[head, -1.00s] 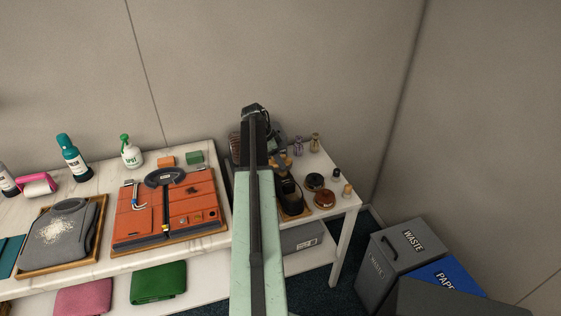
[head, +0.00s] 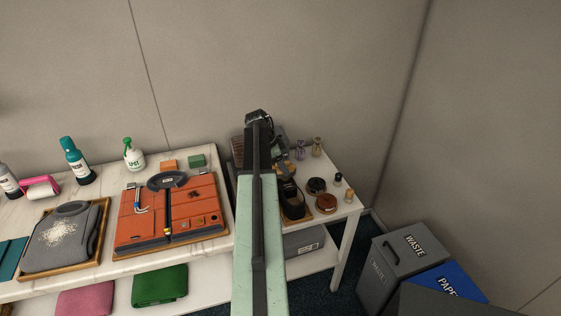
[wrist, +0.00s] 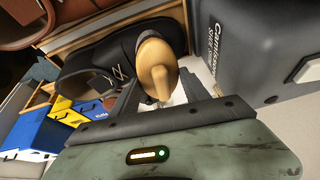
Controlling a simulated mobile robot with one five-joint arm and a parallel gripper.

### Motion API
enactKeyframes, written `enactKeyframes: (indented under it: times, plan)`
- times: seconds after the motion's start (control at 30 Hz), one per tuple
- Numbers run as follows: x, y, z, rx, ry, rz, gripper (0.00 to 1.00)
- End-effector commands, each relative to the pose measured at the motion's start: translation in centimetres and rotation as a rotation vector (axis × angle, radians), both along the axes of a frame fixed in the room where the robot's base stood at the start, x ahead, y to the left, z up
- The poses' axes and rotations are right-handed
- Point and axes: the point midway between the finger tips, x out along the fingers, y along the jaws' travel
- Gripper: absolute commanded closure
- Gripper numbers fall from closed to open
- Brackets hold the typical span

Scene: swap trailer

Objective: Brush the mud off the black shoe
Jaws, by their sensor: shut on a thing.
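The black shoe (head: 293,203) is on a wooden tray at the right end of the table, partly behind my arm. In the wrist view the black shoe (wrist: 98,57) lies just beyond my fingers, with its laces showing. My gripper (wrist: 160,92) is shut on a tan wooden brush (wrist: 156,62), held by its rounded handle. I cannot make out mud on the shoe.
Round tins (head: 326,203) and small bottles (head: 317,147) stand right of the shoe. An orange case (head: 190,222) lies left of my arm. A waste bin (head: 392,262) stands on the floor at right.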

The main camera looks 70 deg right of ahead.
Motion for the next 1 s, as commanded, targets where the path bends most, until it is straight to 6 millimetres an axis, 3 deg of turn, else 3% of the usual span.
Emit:
enactKeyframes:
  times: [0.23,0.6,1.0]
  plan:
    - [-0.4,0.5,0.0,0.000,0.000,0.000,0.78]
    - [-2.6,3.2,0.1,0.000,0.000,-0.001,0.78]
    - [-2.5,3.2,0.8,0.001,-0.001,0.001,0.78]
